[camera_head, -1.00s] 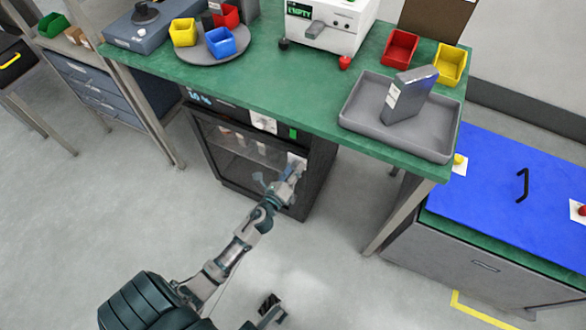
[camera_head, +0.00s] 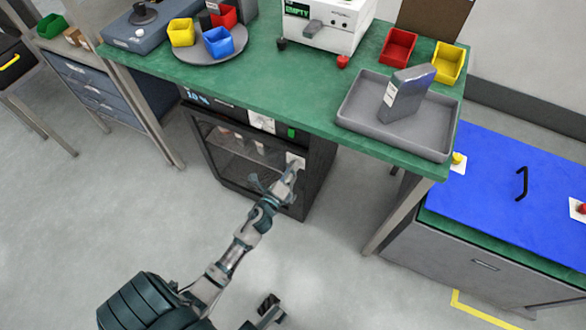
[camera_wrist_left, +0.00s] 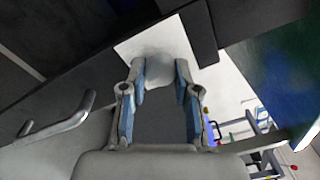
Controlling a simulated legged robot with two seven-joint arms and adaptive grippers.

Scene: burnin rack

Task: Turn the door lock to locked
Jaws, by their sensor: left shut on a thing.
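The dark cabinet (camera_head: 318,185) with a glass door stands under the green bench. A white lock plate (camera_head: 295,160) is on the right side of its door. My left gripper (camera_head: 291,172) reaches up to this plate from below. In the left wrist view, my left gripper (camera_wrist_left: 158,78) has its two fingers closed around a pale lock knob (camera_wrist_left: 158,66) in front of the white plate. The fingers hide the knob's sides, and its turn angle is hard to read.
A grey bar handle (camera_wrist_left: 62,122) shows left of my fingers in the left wrist view. The green bench top (camera_head: 275,90) overhangs the cabinet. A blue-topped cart (camera_head: 480,180) stands to the right. The floor (camera_head: 90,220) to the left is clear.

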